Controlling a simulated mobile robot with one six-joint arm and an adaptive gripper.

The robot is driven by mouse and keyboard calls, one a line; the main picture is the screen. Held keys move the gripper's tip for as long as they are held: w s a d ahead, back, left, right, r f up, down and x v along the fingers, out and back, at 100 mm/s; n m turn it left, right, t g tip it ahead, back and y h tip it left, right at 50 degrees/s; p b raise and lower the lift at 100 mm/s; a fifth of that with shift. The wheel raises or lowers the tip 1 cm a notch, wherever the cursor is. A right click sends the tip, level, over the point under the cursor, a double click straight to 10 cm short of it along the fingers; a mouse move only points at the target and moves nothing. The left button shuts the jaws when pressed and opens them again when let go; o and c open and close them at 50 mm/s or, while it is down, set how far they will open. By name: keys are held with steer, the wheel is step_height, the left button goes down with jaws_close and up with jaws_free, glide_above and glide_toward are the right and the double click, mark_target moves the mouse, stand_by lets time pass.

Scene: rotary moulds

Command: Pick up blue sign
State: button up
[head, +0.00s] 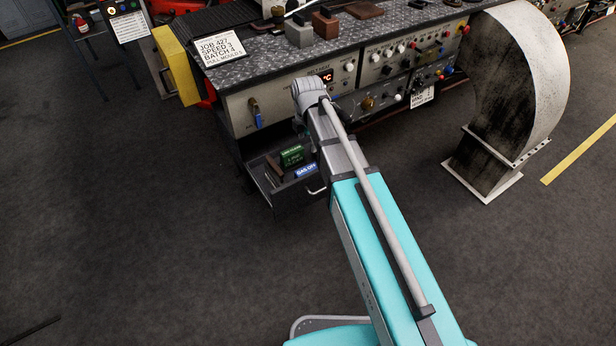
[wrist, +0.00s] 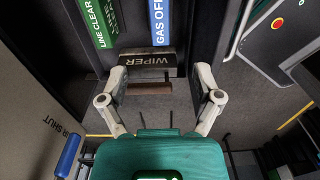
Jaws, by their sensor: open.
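The blue sign, lettered GAS OFF, lies in the open drawer (head: 285,203) under the bench. It shows in the head view (head: 306,171) and at the top of the wrist view (wrist: 158,22), partly cut off by the frame edge. A green LINE CLEAR sign (wrist: 100,22) lies to its left in the wrist view. A dark block lettered WIPER (wrist: 148,62) with a brown part is below the blue sign there. My gripper (wrist: 160,82) is open, its fingers to either side of the wiper in the picture and nothing held. The head view does not show its fingers clearly.
The bench (head: 345,85) has control panels above the drawer, with a blue lever (head: 256,114) at left. A yellow panel (head: 176,65) stands at its left end. A curved metal duct (head: 525,75) stands at right. The floor in front is clear.

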mark_target(307, 169)
steer(key=shift+f+b, duration=3.95)
steer(key=shift+f, duration=0.2)
steer(key=shift+a+f+b, duration=0.15)
steer(key=shift+f+b, duration=2.45)
jaws_close()
